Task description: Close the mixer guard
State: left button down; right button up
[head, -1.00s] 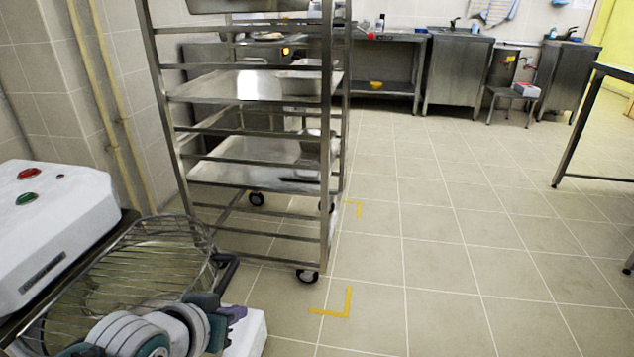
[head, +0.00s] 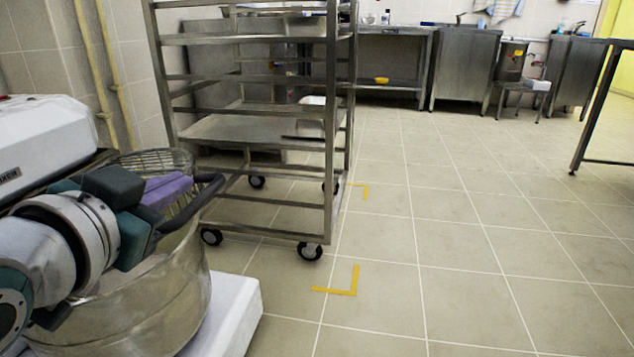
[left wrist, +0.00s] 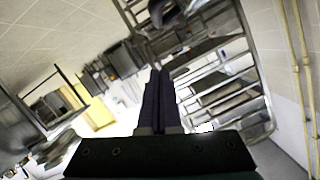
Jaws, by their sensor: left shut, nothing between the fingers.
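The mixer stands at the left of the head view, with a white head (head: 45,135) and a steel bowl (head: 150,305). Its wire guard (head: 155,161) shows above the bowl, behind my left arm, which hides much of it. A dark curved handle (head: 207,193) sticks out to the right, above the bowl. My left gripper (head: 168,191), with purple fingers, is shut and empty beside the handle. I cannot tell whether they touch. In the left wrist view the fingers (left wrist: 160,95) lie together. How far the guard stands open is hidden. My right gripper is not in view.
A steel tray rack (head: 330,130) on wheels stands just behind and right of the mixer. A white mixer base (head: 225,320) juts out below the bowl. Steel counters (head: 465,70) line the back wall. The tiled floor at the right is clear.

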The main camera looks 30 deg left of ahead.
pick_arm(q)
jog(key=w+a+f+b, duration=0.4)
jog(key=w+f+b, duration=0.1)
jog(key=w+b, duration=0.1)
jog(key=shift+w+a+f, duration=0.15)
jog(key=shift+w+f, duration=0.05)
jog(key=shift+w, duration=0.05)
notch_tip(320, 180, down, 7)
jog(key=m+b, duration=0.1)
jog(key=b, duration=0.2)
jog(key=shift+d+m+y, duration=0.3)
jog(key=shift+m, duration=0.1)
jog(key=shift+w, duration=0.1)
